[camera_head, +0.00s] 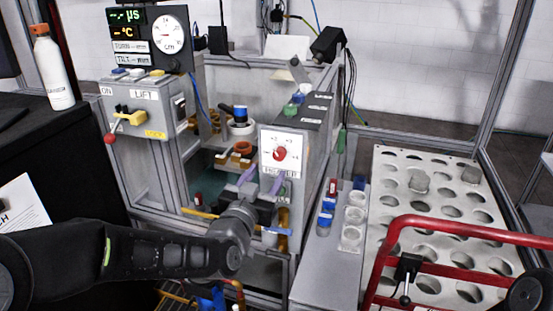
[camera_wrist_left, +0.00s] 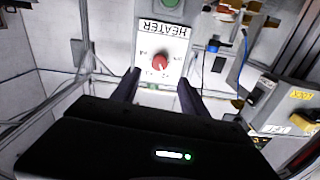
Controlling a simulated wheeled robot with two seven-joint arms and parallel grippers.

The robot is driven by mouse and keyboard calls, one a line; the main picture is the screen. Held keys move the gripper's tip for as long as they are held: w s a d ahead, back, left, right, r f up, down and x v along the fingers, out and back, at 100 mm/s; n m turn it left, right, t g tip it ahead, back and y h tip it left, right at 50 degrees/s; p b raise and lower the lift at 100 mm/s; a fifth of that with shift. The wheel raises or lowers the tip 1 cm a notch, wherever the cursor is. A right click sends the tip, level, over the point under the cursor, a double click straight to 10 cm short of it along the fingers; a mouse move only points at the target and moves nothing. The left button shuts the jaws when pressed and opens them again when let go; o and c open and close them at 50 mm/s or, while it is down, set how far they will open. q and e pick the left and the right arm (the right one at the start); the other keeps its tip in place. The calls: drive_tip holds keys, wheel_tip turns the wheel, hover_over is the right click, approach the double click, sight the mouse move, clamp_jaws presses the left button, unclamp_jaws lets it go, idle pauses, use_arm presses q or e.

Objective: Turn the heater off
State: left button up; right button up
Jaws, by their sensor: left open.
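The heater panel (camera_head: 297,143) is a white plate with a red knob (camera_head: 281,154) on the grey control box. In the left wrist view the panel appears upside down, with its HEATER label (camera_wrist_left: 163,29) above the red knob (camera_wrist_left: 160,62). My left gripper (camera_head: 262,181) is open and empty, just below and in front of the panel in the head view. In the left wrist view its two fingers (camera_wrist_left: 159,78) stand either side of the knob's line, apart from each other. I cannot tell whether they touch the panel. My right gripper is not in view.
A LIFT box (camera_head: 142,108) with a red-tipped lever stands at left, below a display and dial (camera_head: 166,32). A perforated metal table (camera_head: 400,165) and red tubular frame (camera_head: 450,225) are at right. A white bottle (camera_head: 53,70) stands on the dark left surface.

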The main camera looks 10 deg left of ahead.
sight(278, 156)
use_arm(q)
drive_tip(key=shift+w+d+f+p, duration=0.1)
drive_tip(key=shift+w+p, duration=0.15)
drive_tip(key=shift+w, duration=1.1)
drive_tip(key=shift+w+d+r+p, duration=0.1)
drive_tip(key=shift+w+d+p, duration=0.1)
drive_tip(key=shift+w, duration=1.1)
drive_tip(key=shift+w+d+f+p, duration=0.1)
drive_tip(key=shift+w+p, duration=0.15)
drive_tip(key=shift+w, duration=1.1)
drive_tip(key=shift+a, duration=0.1)
drive_tip(key=shift+c, duration=0.3)
clamp_jaws()
